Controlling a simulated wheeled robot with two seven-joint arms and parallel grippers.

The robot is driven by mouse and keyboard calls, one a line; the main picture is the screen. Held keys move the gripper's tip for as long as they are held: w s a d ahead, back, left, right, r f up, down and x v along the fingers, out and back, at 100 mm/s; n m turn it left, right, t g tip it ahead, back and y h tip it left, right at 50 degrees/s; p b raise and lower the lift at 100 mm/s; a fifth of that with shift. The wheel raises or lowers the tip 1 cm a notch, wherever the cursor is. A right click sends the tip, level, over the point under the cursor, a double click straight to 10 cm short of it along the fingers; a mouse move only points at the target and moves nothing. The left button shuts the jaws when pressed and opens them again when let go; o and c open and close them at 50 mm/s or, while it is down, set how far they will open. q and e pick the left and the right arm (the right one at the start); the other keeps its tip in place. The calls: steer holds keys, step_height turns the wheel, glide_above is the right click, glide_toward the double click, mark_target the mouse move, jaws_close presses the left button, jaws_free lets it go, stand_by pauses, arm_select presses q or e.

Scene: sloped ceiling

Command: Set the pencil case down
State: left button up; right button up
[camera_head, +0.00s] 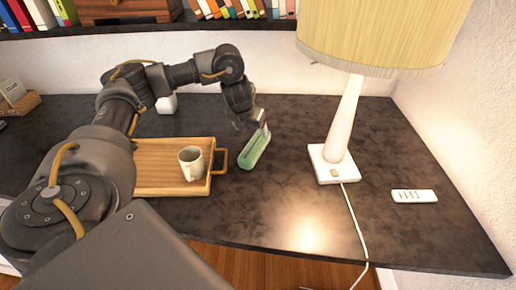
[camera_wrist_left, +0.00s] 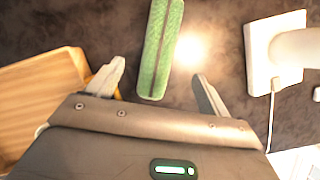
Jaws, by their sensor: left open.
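The green pencil case (camera_head: 255,150) is on the dark table, between the wooden tray and the lamp, just right of the tray's handle. My left gripper (camera_head: 254,123) is above its far end in the head view. In the left wrist view the pencil case (camera_wrist_left: 161,48) lies ahead of the open fingers of the left gripper (camera_wrist_left: 157,85), with its near end between them. The fingers are apart from it on both sides. My right gripper is not in view.
A wooden tray (camera_head: 150,186) holding a mug (camera_head: 191,163) stands left of the pencil case. A lamp (camera_head: 341,135) stands to the right, its cord running off the front edge. A white remote (camera_head: 414,196) lies further right. The table front is clear.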

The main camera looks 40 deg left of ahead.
arm_select(q)
steer(key=b, duration=0.2)
glide_above(255, 143)
steer(key=s, duration=0.2)
steer(key=f, duration=0.4)
steer(key=shift+d+f, duration=0.25)
steer(key=shift+f, duration=0.15)
steer(key=shift+w+a+f, duration=0.1)
steer(key=shift+w+f, duration=0.1)
steer(key=shift+w, duration=0.05)
steer(key=shift+f, duration=0.25)
steer(key=x, duration=0.4)
steer(key=shift+w+f, duration=0.15)
steer(key=shift+f, duration=0.15)
steer(key=c, duration=1.3)
steer(key=shift+o, duration=0.2)
